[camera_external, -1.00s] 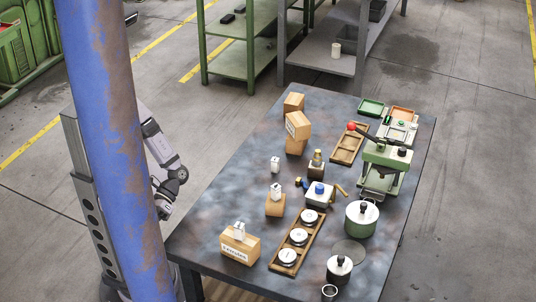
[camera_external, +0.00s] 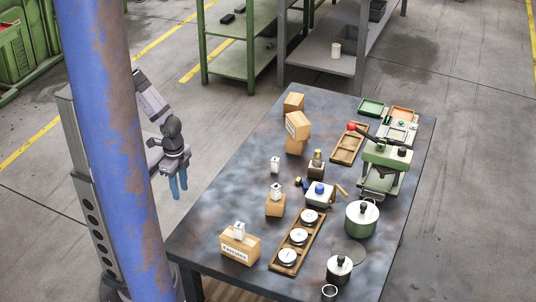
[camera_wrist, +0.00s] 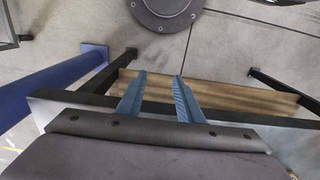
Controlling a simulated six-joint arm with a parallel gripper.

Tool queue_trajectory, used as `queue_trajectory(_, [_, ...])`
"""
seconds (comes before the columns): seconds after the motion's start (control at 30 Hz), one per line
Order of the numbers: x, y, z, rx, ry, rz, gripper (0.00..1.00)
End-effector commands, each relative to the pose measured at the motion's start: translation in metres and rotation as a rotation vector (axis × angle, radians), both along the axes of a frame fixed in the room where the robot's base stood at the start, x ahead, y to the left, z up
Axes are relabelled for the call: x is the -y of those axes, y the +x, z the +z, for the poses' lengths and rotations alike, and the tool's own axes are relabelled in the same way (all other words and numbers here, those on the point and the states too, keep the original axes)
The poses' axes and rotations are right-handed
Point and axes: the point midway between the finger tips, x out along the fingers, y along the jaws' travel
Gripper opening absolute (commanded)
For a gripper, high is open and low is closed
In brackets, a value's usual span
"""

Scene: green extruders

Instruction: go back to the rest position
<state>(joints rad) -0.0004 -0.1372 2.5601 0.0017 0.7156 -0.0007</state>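My gripper (camera_external: 178,187) hangs with its blue fingers pointing down, off the left side of the dark table (camera_external: 225,185), beside the blue pillar. In the wrist view the two fingers of my gripper (camera_wrist: 158,80) stand apart with nothing between them. Part of my arm is hidden behind the pillar in the external view.
A rusty blue pillar (camera_external: 108,130) stands close to my arm. The table holds cardboard boxes (camera_external: 240,246), a wooden tray with round white-topped parts (camera_external: 298,237), a green press (camera_external: 385,160) and pots (camera_external: 361,218).

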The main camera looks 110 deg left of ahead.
Motion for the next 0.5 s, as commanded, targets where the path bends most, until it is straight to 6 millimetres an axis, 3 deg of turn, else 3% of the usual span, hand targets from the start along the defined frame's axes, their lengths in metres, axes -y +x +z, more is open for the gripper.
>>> queue_trajectory(0.03, [0.0, 0.0, 0.026, -0.001, 0.0, 0.001, 0.33])
queue_trajectory(0.1, [0.0, 0.0, 0.046, -0.001, -0.001, 0.001, 0.33])
queue_trajectory(0.3, [0.001, -0.001, 0.103, -0.002, -0.001, 0.003, 0.33])
queue_trajectory(0.5, [0.001, -0.001, 0.146, -0.003, -0.002, 0.004, 0.33])
